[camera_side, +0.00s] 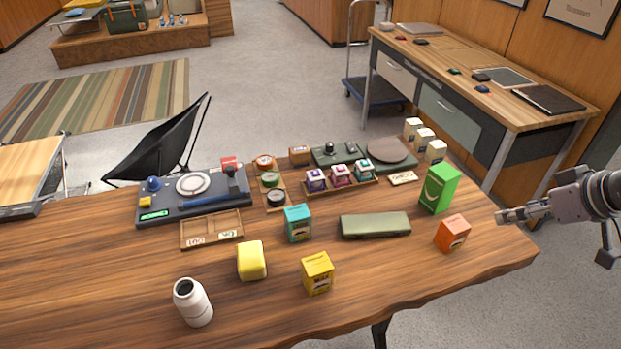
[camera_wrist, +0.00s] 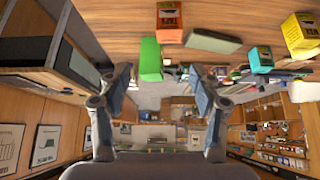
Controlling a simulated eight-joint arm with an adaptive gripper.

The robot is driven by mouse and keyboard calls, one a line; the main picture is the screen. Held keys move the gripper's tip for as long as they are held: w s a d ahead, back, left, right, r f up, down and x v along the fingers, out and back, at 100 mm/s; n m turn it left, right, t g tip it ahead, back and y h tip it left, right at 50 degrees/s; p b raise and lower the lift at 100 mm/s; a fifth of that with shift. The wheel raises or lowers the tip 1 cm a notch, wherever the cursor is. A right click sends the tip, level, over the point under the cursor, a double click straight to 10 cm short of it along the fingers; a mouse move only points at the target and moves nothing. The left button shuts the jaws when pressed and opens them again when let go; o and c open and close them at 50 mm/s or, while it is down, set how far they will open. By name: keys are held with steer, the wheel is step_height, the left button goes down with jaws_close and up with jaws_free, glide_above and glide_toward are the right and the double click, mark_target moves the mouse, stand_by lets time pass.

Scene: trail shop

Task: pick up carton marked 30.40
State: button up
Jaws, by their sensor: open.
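Several cartons stand on the wooden table: a green one (camera_side: 439,188), an orange one (camera_side: 452,233), a teal one (camera_side: 298,223), a yellow one (camera_side: 317,273) and a rounder yellow block (camera_side: 252,261). Their markings are too small to read, so I cannot tell which is marked 30.40. My gripper (camera_side: 502,217) is open and empty, off the table's right end, right of the orange and green cartons. The wrist view appears upside down; it shows my gripper's spread fingers (camera_wrist: 160,73), with the green carton (camera_wrist: 150,60) and orange carton (camera_wrist: 170,22) beyond them.
An olive case (camera_side: 375,225) lies between the teal and orange cartons. A white bottle (camera_side: 193,302) stands front left. A wooden tray with price labels (camera_side: 211,228) and a scale-like device (camera_side: 192,193) sit left. Small boxes stand in a rack (camera_side: 341,187). A desk (camera_side: 480,80) stands behind.

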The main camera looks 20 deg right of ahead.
steer(key=shift+o, duration=0.5)
steer(key=m+g+h, duration=0.4)
steer(key=m+g, duration=0.3)
steer(key=m, duration=0.9)
glide_above(456, 233)
steer(key=w, duration=0.2)
steer(key=f, duration=0.7)
steer(key=shift+s+a, duration=0.25)
steer(key=shift+a, duration=0.1)
steer(key=shift+m+h, duration=0.3)
steer(key=shift+m, duration=0.2)
steer(key=shift+w+a+x, duration=0.15)
steer(key=shift+x, duration=2.65)
steer(key=shift+w+a+x, duration=0.1)
steer(key=shift+x, duration=2.75)
steer(key=c, duration=1.3)
